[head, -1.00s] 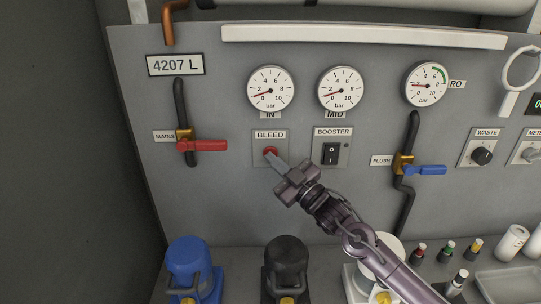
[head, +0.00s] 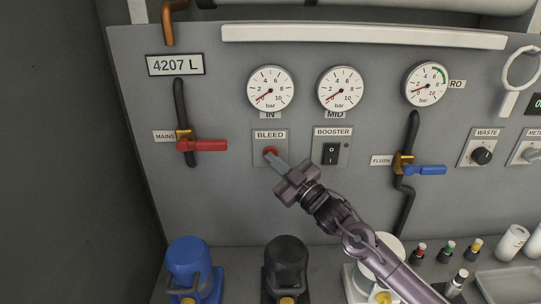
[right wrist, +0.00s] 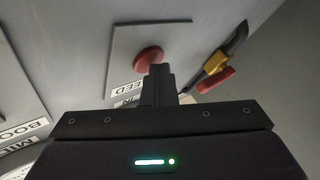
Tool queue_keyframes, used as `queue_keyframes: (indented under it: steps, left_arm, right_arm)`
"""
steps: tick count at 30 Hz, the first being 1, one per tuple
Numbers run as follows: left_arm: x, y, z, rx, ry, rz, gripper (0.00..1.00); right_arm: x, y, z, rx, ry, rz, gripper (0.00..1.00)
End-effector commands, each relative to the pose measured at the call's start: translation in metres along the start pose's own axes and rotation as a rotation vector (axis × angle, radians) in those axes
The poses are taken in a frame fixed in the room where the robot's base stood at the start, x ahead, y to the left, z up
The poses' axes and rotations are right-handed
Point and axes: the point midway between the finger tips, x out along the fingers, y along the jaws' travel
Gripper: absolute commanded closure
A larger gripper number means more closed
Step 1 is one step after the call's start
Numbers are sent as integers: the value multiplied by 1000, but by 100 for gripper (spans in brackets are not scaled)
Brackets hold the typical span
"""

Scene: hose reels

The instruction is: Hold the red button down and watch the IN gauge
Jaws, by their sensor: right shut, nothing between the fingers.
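The red button (head: 270,152) sits on the BLEED plate (head: 270,135) on the grey panel. My right gripper (head: 273,157) is shut and empty, its fingertips at the button and apparently against it. The button also shows in the right wrist view (right wrist: 149,58), just beyond the closed fingers (right wrist: 158,75), which hide its lower part. How far it is pressed in cannot be told. The IN gauge (head: 270,88) is above the button, its red needle pointing lower left, near 0. Its IN label is partly covered by the dial. My left gripper is not in view.
The MID gauge (head: 339,90) and BOOSTER switch (head: 331,154) are right of the button. The red MAINS lever (head: 205,145) is on the left, the blue FLUSH lever (head: 428,170) on the right. Blue (head: 190,268) and black (head: 287,268) housings stand below.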

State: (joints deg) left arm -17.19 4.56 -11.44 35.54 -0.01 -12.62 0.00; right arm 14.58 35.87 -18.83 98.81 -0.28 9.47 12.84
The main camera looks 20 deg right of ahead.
Motion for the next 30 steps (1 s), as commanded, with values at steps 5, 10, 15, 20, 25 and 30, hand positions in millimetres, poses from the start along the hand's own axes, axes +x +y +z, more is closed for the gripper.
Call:
queue_keyframes:
  steps: [5, 10, 15, 20, 25, 30]
  left_arm:
    - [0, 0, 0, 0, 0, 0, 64]
    - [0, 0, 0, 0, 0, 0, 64]
    - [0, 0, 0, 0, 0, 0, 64]
    - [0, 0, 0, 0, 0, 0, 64]
    - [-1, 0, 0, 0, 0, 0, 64]
    - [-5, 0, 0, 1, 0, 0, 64]
  right_arm:
    - [0, 1, 1, -1, -2, 2, 100]
    - [0, 1, 1, -1, -2, 2, 100]
    - [0, 1, 0, -1, -2, 2, 100]
    - [0, 1, 0, -1, -2, 2, 100]
    - [-1, 0, 0, 0, -2, 2, 100]
    - [-7, -4, -5, 0, -2, 1, 100]
